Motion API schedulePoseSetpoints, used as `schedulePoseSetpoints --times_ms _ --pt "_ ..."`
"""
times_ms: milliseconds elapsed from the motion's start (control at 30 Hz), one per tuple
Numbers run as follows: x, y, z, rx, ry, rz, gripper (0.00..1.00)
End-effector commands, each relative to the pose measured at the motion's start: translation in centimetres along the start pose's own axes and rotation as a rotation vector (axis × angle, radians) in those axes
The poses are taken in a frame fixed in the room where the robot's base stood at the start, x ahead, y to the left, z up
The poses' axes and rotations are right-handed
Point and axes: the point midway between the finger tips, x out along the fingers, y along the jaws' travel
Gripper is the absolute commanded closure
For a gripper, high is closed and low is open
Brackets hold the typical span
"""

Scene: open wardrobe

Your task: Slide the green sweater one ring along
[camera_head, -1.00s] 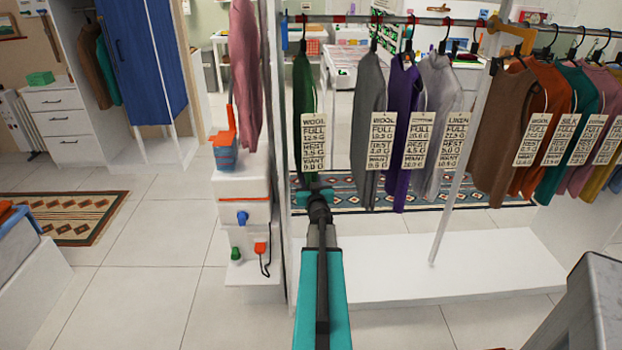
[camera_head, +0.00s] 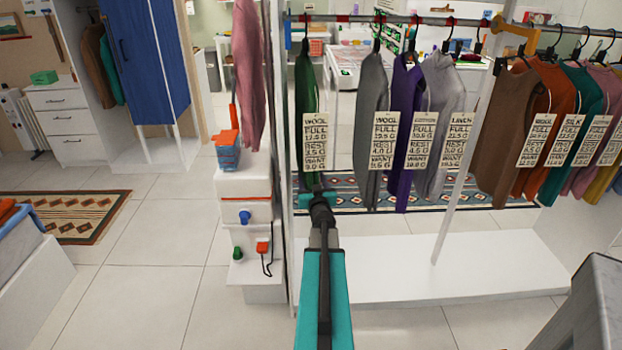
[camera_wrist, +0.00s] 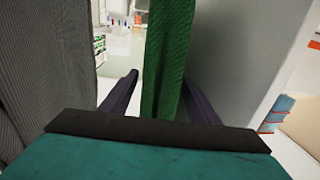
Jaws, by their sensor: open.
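The green sweater (camera_head: 307,95) hangs from the rail at the left end of the row, beside the white wardrobe post. A paper tag (camera_head: 314,140) hangs on its lower part. My gripper (camera_head: 317,193) is low in front, overlapping the sweater's bottom end in the head view. In the wrist view my gripper (camera_wrist: 158,95) is open. The green sweater (camera_wrist: 166,60) hangs between its two spread fingers, closer to the right one; whether it touches is unclear.
A grey sweater (camera_head: 373,90) hangs right of the green one, across a gap; it also shows left in the wrist view (camera_wrist: 45,70). Purple (camera_head: 404,95) and light grey (camera_head: 442,85) sweaters follow. The wardrobe's white panel (camera_wrist: 245,60) stands close on the wrist view's right.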

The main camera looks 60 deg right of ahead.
Motion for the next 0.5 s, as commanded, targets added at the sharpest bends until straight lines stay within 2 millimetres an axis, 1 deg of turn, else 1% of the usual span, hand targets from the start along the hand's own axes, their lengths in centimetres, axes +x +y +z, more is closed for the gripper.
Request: schedulePoseSetpoints --times_ms 33,500 --pt "-0.6 0.0 0.0 0.0 0.0 0.0 0.45" --pt "-4.9 -0.1 0.0 -0.001 0.0 0.0 0.45"
